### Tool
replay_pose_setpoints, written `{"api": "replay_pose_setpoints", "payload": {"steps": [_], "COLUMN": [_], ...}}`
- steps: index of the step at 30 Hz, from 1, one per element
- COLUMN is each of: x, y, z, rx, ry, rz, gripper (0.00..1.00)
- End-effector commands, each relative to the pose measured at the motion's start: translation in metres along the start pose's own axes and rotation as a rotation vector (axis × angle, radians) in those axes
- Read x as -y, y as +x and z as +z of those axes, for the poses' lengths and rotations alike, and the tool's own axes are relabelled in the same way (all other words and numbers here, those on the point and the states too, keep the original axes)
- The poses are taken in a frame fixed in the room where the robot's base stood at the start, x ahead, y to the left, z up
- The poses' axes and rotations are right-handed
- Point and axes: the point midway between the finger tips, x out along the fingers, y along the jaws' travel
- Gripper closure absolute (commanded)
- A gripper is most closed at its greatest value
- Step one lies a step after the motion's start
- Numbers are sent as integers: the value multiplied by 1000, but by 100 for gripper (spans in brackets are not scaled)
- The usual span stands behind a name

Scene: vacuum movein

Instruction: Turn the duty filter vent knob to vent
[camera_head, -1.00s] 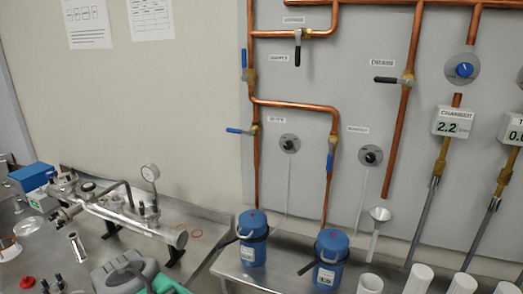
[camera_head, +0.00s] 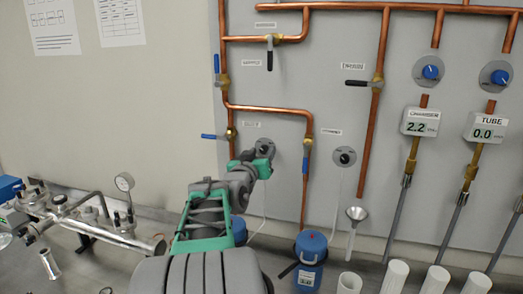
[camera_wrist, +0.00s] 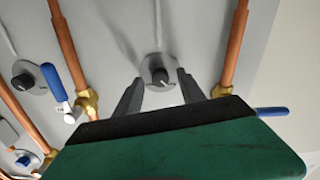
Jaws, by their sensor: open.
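Two small black knobs on round grey plates are on the wall panel; their labels are too blurred to read surely. The left knob (camera_head: 266,145) is partly covered by my gripper (camera_head: 262,158) in the head view. In the wrist view, which looks upside down, this knob (camera_wrist: 160,74) lies ahead between the fingertips of my gripper (camera_wrist: 160,79). My fingers are apart, one on each side of it; I cannot tell whether they touch it. The other knob (camera_head: 344,157) is to the right and free. It also shows in the wrist view (camera_wrist: 22,81).
Copper pipes (camera_head: 231,180) flank the left knob. A blue valve lever (camera_head: 210,136) juts out at its left; another blue lever (camera_head: 306,163) hangs at its right. A blue canister (camera_head: 311,247) stands below, and my arm partly hides a second one (camera_head: 239,229).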

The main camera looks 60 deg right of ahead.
Motion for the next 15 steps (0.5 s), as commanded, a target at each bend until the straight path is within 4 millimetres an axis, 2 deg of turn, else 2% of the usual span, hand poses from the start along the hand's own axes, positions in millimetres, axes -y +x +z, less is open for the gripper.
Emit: {"api": "replay_pose_setpoints", "payload": {"steps": [3,9,15], "x": [0,0,0], "y": [6,6,6], "z": [0,1,1], "rx": [0,0,1], "ry": [0,0,0], "rz": [0,-1,-1], "gripper": [53,54,70]}}
